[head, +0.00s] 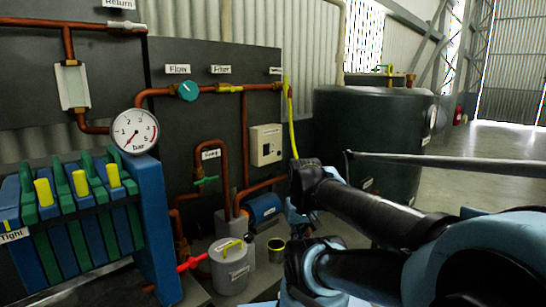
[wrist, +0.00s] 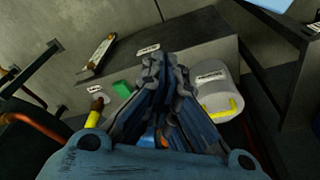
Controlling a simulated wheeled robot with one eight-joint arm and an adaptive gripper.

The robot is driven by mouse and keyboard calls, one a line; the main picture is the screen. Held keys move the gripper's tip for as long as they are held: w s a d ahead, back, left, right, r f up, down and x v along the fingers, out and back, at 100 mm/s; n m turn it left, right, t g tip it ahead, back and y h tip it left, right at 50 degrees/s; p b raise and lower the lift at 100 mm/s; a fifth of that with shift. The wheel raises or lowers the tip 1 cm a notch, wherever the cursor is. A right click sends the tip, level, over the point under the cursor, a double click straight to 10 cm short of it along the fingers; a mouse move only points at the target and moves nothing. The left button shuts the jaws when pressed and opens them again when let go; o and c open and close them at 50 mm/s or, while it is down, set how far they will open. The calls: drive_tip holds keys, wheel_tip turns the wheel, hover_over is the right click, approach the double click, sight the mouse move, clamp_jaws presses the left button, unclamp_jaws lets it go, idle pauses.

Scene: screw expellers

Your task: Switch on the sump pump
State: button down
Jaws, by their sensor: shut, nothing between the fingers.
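My gripper (wrist: 166,64) is shut and empty in the middle of the wrist view, its dark fingers together. I cannot make out its fingers in the head view. A grey canister with a yellow handle (head: 229,272) stands low on the floor in the head view; its label is too small to read. A similar grey labelled cylinder (wrist: 219,92) is just right of the fingers in the wrist view. A small green part (wrist: 122,88) is left of the fingers, below a white label (wrist: 148,51). A pale box with a dark control (head: 266,145) is on the panel. No part is clearly readable as the pump's switch.
A blue motor (head: 263,208) sits beside copper pipes. A red lever (head: 191,263) juts left of the canister. A pressure gauge (head: 134,131) and a blue-green plate press (head: 80,205) are at left, a large dark tank (head: 375,130) behind. Floor at far right is clear.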

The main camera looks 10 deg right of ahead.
sight(267, 150)
drive_tip(key=w+r+m+t+y, duration=0.1)
drive_tip(key=w+r+m, duration=0.6)
drive_tip(key=w, duration=0.4)
drive_tip(key=w+r+m+t+y, duration=0.1)
drive_tip(key=w+r+m+y, duration=0.1)
drive_tip(key=w+r+m, duration=0.8)
drive_tip(key=w+d+m, duration=0.2)
drive_tip(key=w+m, duration=0.2)
drive_tip(key=w, duration=0.5)
drive_tip(key=w+d+r+m+t+y, duration=0.1)
drive_tip(key=w+m, duration=0.3)
drive_tip(key=w, duration=0.4)
drive_tip(key=w+d+r+m+t, duration=0.1)
drive_tip(key=w+d+m, duration=0.2)
drive_tip(key=w, duration=0.6)
drive_tip(key=shift+w+d+r+m, duration=0.25)
drive_tip(key=shift+w+d+m, duration=0.1)
drive_tip(key=shift+m, duration=0.15)
drive_tip(key=shift+f, duration=0.1)
drive_tip(key=w+a+f, duration=0.4)
drive_tip(key=w+f, duration=0.1)
drive_tip(key=w+a+f, duration=0.2)
drive_tip(key=w+f, duration=0.1)
